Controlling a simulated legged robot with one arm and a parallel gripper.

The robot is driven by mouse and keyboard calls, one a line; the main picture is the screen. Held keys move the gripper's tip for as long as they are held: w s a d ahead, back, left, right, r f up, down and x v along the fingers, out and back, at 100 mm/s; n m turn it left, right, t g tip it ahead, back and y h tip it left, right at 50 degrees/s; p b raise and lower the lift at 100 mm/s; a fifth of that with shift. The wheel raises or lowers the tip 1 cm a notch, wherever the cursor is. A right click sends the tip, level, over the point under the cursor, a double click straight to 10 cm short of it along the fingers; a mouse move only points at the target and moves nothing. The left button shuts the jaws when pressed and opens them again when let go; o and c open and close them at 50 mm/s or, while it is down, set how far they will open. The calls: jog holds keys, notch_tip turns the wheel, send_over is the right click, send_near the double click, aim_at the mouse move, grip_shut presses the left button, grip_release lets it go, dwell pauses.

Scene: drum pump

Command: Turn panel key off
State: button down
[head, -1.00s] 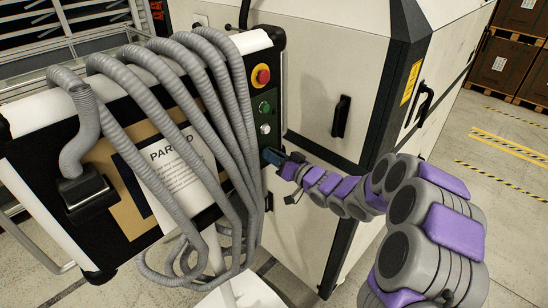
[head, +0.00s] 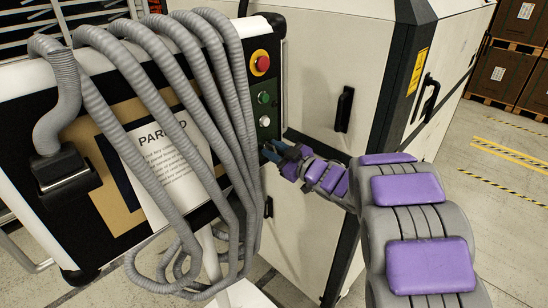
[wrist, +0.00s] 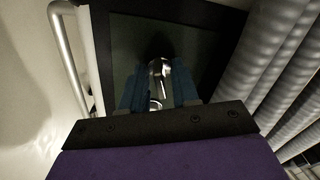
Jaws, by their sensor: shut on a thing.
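The control panel (head: 262,105) is a dark strip at the right end of the pump unit, with a red emergency button (head: 261,63) on yellow, a green button (head: 264,97) and a pale button (head: 265,121) below. My gripper (head: 272,150) is at the panel's lower part, under the pale button. In the wrist view my gripper (wrist: 159,90) has its blue fingers closed on a shiny metal key (wrist: 158,68), which stands at the dark panel face. The key is hidden by the fingers in the head view, and its exact turn angle is hard to tell.
Thick grey hoses (head: 180,85) hang over the unit just left of the panel and appear close on the right in the wrist view (wrist: 285,75). A large white cabinet (head: 350,60) with a black handle (head: 343,108) stands behind my arm.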

jog(key=shift+n+b, duration=0.6)
jog(key=shift+n, duration=0.4)
jog(key=c, duration=1.2)
grip_release()
jog(key=v, duration=1.7)
jog(key=shift+d, duration=0.2)
